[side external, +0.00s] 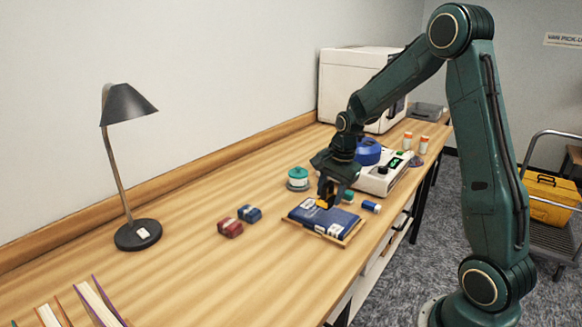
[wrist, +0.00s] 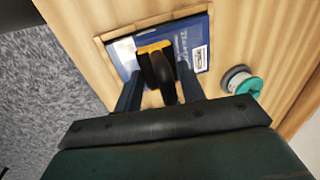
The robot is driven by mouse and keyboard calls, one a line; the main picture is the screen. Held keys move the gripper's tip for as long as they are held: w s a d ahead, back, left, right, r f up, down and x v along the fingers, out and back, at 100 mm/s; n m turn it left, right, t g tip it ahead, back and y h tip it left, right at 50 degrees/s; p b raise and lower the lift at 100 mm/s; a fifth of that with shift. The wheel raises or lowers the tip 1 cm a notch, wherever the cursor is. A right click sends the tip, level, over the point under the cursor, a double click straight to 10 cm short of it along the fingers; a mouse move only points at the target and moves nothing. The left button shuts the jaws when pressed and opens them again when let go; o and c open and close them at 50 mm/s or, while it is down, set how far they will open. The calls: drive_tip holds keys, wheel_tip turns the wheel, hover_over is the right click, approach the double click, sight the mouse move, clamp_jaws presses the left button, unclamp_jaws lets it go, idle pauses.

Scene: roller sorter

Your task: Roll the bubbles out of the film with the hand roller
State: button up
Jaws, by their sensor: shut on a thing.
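A blue book or packet (side external: 312,217) with white lettering lies on a thin wooden board (side external: 343,242) near the table's front edge. It also shows in the wrist view (wrist: 190,35). My gripper (side external: 329,190) is over it, pointing down. In the wrist view its fingers (wrist: 159,85) are shut on the black handle of the hand roller (wrist: 157,68), which has a yellow part at its far end. The yellow part (side external: 323,203) is at or just above the blue cover; I cannot tell whether it touches. The film and any bubbles are too small to make out.
Red (side external: 230,228) and blue (side external: 249,213) small blocks lie to the left. A blue-capped cylinder (side external: 371,206) lies to the right, near a white device (side external: 380,177). A lamp (side external: 138,234) stands far left. The table between is clear.

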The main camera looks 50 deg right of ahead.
drive_tip(key=shift+r, duration=1.3)
